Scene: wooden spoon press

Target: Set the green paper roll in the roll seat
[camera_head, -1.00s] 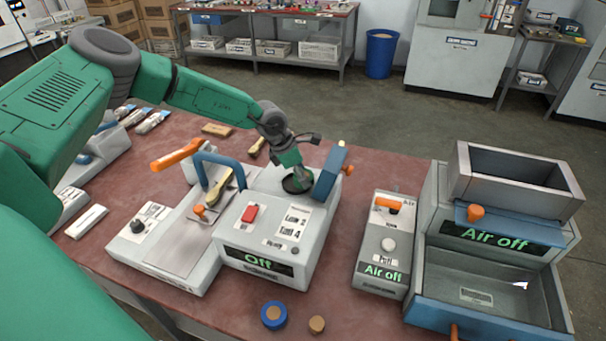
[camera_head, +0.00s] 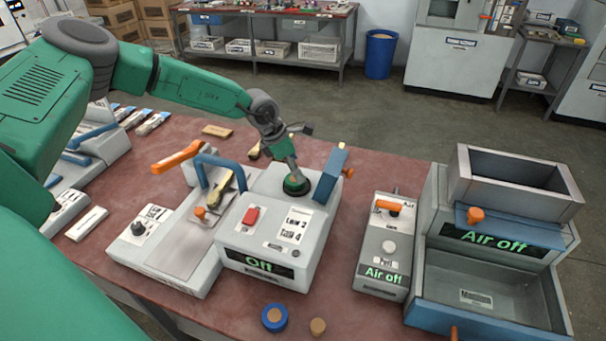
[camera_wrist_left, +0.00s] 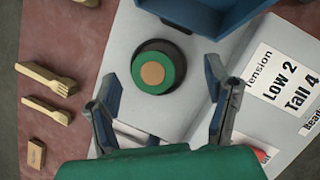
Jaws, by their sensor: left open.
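The green paper roll (camera_head: 297,186) lies in the dark round roll seat on top of the grey press (camera_head: 262,225). In the left wrist view the roll (camera_wrist_left: 141,72) is a green ring around a tan core, with the dark rim of the roll seat (camera_wrist_left: 158,44) around it. It looks flat in the seat. My left gripper (camera_head: 293,172) is just above the roll, pointing down. In the wrist view its two fingers are spread wide on either side and do not touch the roll. My right gripper is not in view.
A blue upright plate (camera_head: 327,172) stands close to the seat's right. Wooden forks (camera_wrist_left: 47,78) lie beside the press. A grey air box (camera_head: 383,245) stands to the right.

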